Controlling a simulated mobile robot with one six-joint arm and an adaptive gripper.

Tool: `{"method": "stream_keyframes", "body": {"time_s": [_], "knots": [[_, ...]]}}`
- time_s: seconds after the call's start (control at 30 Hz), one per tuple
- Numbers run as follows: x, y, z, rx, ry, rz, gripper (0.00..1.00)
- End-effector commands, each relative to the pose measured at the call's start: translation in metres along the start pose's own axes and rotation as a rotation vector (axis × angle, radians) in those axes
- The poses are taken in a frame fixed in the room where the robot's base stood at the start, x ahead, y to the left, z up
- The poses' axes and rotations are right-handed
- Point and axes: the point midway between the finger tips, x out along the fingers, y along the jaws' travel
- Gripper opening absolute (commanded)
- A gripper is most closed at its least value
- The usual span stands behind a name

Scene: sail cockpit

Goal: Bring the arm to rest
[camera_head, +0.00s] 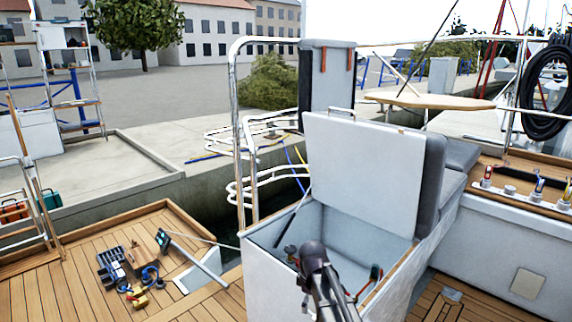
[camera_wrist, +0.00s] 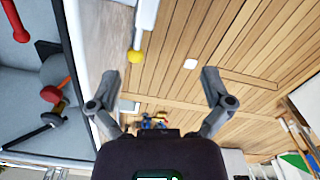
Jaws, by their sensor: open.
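My gripper (camera_wrist: 161,78) is open in the wrist view, its two dark fingers spread wide with nothing between them. Past the fingers lies wooden plank deck (camera_wrist: 250,55). In the head view the dark end of my arm (camera_head: 316,262) stands in front of an open white locker (camera_head: 268,285) and hides part of its inside. The locker lid (camera_head: 358,165) is raised. In the wrist view the locker's interior (camera_wrist: 40,75) is at the left, beside the gripper.
Inside the locker lie a red-handled tool (camera_wrist: 47,95) and dark items. Several tools lie on the deck at left, near a wooden block (camera_head: 140,257). A grey seat back (camera_head: 430,185) and steel rail (camera_head: 236,130) stand close. Open deck (camera_head: 60,290) is at lower left.

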Motion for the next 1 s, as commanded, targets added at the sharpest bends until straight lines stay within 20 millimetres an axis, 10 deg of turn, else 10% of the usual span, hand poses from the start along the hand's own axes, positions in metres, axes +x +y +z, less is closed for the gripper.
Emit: {"method": "stream_keyframes", "body": {"time_s": [0.4, 1.0], "knots": [[0.047, -0.047, 0.093, 0.655, 0.000, 0.000, 1.00], [0.071, -0.078, 0.146, 1.095, 0.000, 0.000, 1.00]]}}
